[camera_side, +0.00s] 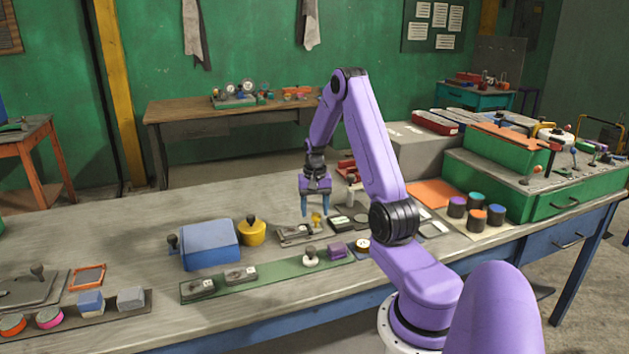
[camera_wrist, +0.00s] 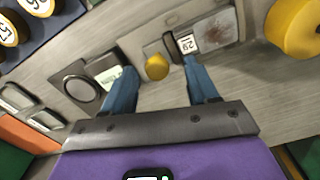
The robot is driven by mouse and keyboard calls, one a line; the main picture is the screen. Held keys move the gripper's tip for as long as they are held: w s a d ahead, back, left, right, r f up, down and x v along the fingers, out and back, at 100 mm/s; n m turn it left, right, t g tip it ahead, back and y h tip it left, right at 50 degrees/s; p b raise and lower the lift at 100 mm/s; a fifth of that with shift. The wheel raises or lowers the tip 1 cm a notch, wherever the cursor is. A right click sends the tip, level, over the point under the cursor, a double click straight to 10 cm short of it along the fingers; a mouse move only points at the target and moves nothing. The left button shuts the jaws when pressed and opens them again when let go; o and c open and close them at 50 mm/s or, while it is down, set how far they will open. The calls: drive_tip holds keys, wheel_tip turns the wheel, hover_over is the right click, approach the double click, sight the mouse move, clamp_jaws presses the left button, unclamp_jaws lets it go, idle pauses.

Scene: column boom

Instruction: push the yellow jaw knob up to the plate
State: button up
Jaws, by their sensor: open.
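The yellow jaw knob (camera_wrist: 157,67) sits on a grey metal fixture (camera_wrist: 140,38). It also shows in the side view (camera_side: 316,218), just below my gripper (camera_side: 316,207). A greyish, worn plate (camera_wrist: 217,34) lies on the same fixture to the right of the knob in the wrist view. A small white tile with a printed number (camera_wrist: 187,41) is between them. A gap shows between knob and tile. My gripper (camera_wrist: 162,78) is open and empty, its blue fingers apart with the knob between them in the picture. I cannot tell whether a finger touches it.
A large yellow round pot (camera_side: 252,232) and a blue box (camera_side: 209,244) stand left of the fixture. A dark gauge block (camera_wrist: 82,85) with a small display lies beside it. Coloured cylinders (camera_side: 477,208) stand at the right. The bench top (camera_side: 140,215) is clear at the back left.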

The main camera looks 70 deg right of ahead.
sight(314, 215)
wheel_tip(314, 215, up, 16)
idle(0.4)
drive_tip(key=shift+f, duration=0.1)
